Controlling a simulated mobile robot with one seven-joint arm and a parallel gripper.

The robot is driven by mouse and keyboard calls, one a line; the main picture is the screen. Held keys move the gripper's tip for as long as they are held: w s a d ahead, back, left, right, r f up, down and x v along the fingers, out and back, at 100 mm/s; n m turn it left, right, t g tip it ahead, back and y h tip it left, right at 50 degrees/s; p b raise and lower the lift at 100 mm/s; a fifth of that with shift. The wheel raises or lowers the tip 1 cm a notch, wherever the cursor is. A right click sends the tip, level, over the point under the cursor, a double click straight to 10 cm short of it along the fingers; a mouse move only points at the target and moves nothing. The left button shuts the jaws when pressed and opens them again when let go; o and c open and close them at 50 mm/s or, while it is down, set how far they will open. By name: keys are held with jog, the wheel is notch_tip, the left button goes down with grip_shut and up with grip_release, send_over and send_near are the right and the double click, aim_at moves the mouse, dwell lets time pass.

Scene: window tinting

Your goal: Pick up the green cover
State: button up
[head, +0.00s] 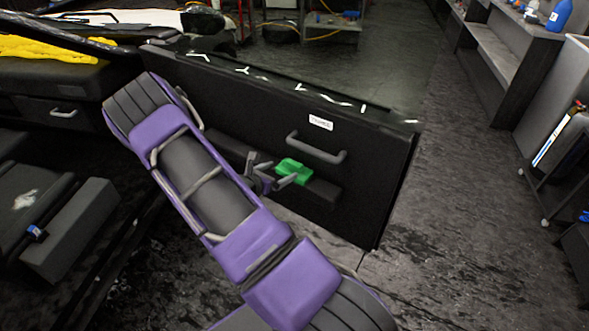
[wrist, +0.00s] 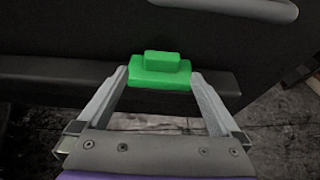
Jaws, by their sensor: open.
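The green cover (head: 293,170) is a small bright green block with a raised top part. It sits on a narrow dark ledge (head: 322,192) on the black door-like panel (head: 376,160), below the panel's grey handle. In the wrist view the green cover (wrist: 160,70) lies straight ahead at the ends of the fingers. My gripper (wrist: 160,82) is open, with one finger on each side of the cover's lower edge. I cannot tell whether the fingers touch it. In the head view my gripper (head: 284,181) is just left of the cover and partly hides it.
The grey handle (head: 317,148) sticks out above the cover, and also shows at the top of the wrist view (wrist: 250,8). A white label (head: 320,122) is on the panel. The dark floor (head: 470,230) to the right is clear. Shelves (head: 500,65) stand at the right.

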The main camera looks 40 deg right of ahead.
aim_at(292, 165)
jog(key=x, duration=0.3)
jog(key=shift+x, duration=2.7)
jog(key=shift+s+d+r, duration=0.1)
jog(key=shift+r, duration=0.05)
jog(key=c, duration=1.3)
